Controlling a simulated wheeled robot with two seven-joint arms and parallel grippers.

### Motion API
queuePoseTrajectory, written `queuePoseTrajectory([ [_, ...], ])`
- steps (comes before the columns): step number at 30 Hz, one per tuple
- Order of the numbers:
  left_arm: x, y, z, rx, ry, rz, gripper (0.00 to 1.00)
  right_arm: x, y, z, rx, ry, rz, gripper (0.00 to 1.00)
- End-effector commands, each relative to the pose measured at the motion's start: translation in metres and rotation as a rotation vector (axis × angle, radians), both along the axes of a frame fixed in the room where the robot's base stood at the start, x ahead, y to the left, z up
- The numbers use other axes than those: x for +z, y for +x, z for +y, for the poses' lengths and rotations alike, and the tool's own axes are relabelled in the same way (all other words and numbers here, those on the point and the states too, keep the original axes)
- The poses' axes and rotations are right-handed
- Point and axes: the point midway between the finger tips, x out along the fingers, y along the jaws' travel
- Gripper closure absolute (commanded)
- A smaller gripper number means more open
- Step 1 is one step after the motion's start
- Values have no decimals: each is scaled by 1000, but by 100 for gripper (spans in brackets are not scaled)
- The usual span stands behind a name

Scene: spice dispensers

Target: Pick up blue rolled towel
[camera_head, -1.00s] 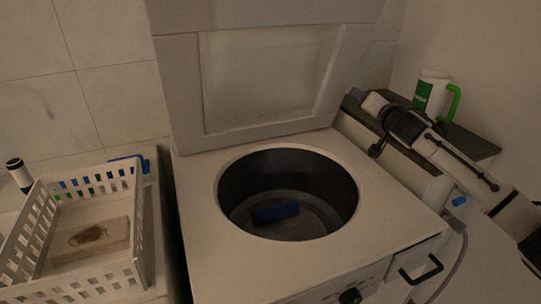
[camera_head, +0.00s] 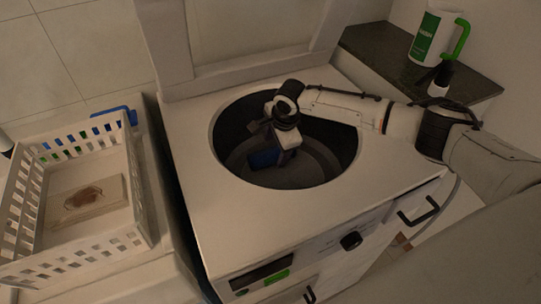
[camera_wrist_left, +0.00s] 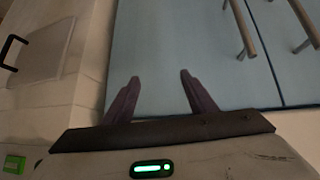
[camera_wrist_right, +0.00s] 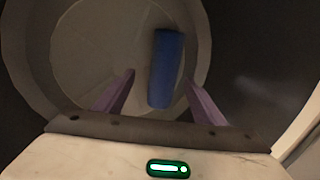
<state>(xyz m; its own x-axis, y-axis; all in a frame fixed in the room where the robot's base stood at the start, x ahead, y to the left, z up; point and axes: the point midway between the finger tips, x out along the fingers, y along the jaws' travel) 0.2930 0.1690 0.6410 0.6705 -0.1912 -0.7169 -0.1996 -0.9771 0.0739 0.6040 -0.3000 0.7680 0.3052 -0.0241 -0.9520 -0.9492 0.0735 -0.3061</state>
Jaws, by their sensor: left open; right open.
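The blue rolled towel (camera_head: 264,158) lies at the bottom of the dark drum (camera_head: 235,125) of the top-loading washer. It is partly hidden by my right gripper (camera_head: 280,150), which reaches down into the drum from the right. In the right wrist view the towel (camera_wrist_right: 166,68) stands lengthwise ahead of the open right fingers (camera_wrist_right: 158,85), nearer the right finger. No grip on it shows. My left gripper (camera_wrist_left: 160,85) is open and empty in the left wrist view, in front of a light blue panel; it is not seen in the head view.
The washer's lid (camera_head: 240,40) is raised behind the drum. A white basket (camera_head: 135,195) stands at the left with a brown-stained item (camera_head: 88,200) inside. A green and white mug (camera_head: 431,38) stands on a dark shelf (camera_head: 385,55) at the back right.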

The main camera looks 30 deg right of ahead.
Motion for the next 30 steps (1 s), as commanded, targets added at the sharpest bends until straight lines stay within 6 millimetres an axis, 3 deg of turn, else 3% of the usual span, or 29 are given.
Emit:
queuePoseTrajectory([
  [12, -10, -1, 0, 1, 0, 1, 48, -42, 21, -5, 0, 0, -2, 36],
  [22, -9, 1, 0, 0, 0, -2, 48, -48, 24, -6, 2, 0, -3, 36],
  [23, -9, 1, 0, 0, -1, -3, 48, -48, 23, -6, 2, 0, -3, 38],
  [30, -7, 4, 0, 0, -1, -10, 48, -48, 23, -6, 1, 0, -3, 79],
])
